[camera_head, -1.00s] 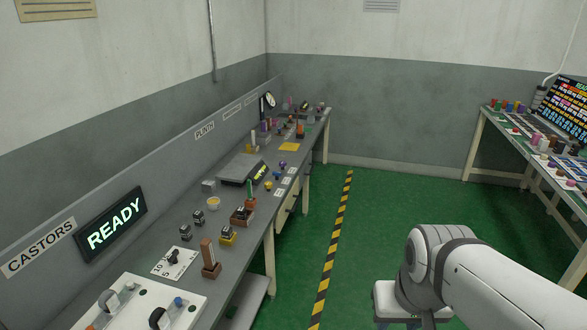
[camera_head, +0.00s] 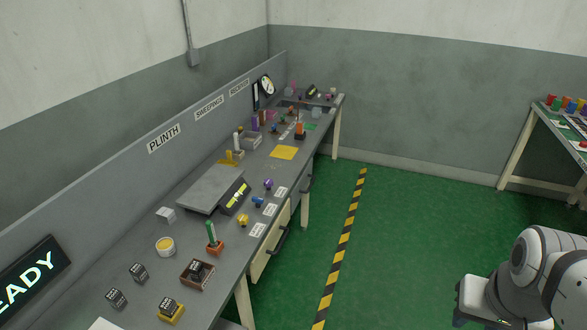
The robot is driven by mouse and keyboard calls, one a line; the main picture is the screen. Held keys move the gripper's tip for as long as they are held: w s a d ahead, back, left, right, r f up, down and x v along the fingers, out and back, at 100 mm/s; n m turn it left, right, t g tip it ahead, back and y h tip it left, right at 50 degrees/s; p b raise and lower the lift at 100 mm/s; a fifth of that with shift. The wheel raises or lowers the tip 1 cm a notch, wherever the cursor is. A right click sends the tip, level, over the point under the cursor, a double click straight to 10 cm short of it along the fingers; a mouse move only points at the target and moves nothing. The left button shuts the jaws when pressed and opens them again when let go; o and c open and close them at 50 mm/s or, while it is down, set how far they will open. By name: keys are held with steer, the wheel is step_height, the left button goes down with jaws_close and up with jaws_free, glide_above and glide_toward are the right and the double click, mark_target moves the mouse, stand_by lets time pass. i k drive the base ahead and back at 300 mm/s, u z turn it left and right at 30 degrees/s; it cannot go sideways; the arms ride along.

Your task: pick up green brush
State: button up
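A green upright piece (camera_head: 211,232) stands in a small orange-brown base (camera_head: 214,248) on the long grey bench, near its front edge. It may be the green brush, but it is too small to tell for sure. A flat green patch (camera_head: 309,126) lies at the bench's far end. My white and grey arm shows at the lower right, over the floor and well away from the bench. My gripper is not clearly in view.
The grey bench (camera_head: 130,262) runs along the left wall. Near the green piece are a cup with yellow contents (camera_head: 165,246), a brown tray (camera_head: 197,275) and a scale-like unit (camera_head: 213,187). The green floor (camera_head: 400,240) is clear. Another table (camera_head: 560,130) stands at right.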

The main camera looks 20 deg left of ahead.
mark_target(214, 245)
steer(key=u, duration=0.6)
steer(key=i, duration=1.15)
steer(key=u, duration=1.05)
steer(key=i, duration=0.35)
steer(key=u, duration=0.25)
steer(key=k, duration=0.75)
steer(key=u, duration=0.2)
steer(key=i, duration=0.75)
steer(key=z, duration=0.1)
